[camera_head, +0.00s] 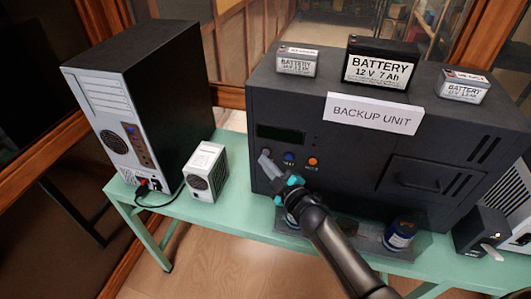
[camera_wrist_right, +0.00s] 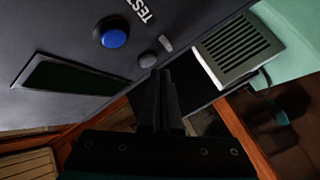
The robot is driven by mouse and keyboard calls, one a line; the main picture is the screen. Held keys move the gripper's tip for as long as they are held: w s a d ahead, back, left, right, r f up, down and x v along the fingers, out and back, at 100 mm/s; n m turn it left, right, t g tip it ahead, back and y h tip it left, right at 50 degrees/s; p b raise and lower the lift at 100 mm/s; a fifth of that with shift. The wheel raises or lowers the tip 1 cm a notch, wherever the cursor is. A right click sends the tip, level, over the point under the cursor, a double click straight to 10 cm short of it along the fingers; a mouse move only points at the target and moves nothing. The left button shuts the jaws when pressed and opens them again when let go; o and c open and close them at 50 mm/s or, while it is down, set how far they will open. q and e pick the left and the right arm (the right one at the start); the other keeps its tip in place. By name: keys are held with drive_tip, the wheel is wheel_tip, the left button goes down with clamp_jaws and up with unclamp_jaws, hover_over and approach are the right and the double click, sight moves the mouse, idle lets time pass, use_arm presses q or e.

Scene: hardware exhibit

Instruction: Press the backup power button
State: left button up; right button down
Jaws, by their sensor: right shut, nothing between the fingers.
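The black backup unit (camera_head: 340,140) stands on the green table and bears a "BACKUP UNIT" sign (camera_head: 373,113). Its front has a dark display (camera_head: 280,135) and a row of buttons. The blue button (camera_head: 289,157) is marked TEST in the wrist view (camera_wrist_right: 114,38); an orange button (camera_head: 313,162) is right of it. A small grey button (camera_wrist_right: 147,60) sits beside the blue one, with a pale label whose text I cannot read. My right gripper (camera_head: 264,158) is shut and empty, its fingertips (camera_wrist_right: 160,73) close to the grey button. I cannot tell whether they touch it.
Batteries (camera_head: 380,65) stand on top of the unit. A computer tower (camera_head: 145,95) and a small white vented box (camera_head: 205,172) are to the left. Blue cylinders (camera_head: 400,236) stand low in front of the unit. A black box (camera_head: 482,230) is at right.

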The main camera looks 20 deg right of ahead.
drive_tip(key=s+a+p, duration=0.1)
drive_tip(key=s+a, duration=0.2)
drive_tip(key=s, duration=0.2)
drive_tip(key=shift+a, duration=0.2)
idle(0.3)
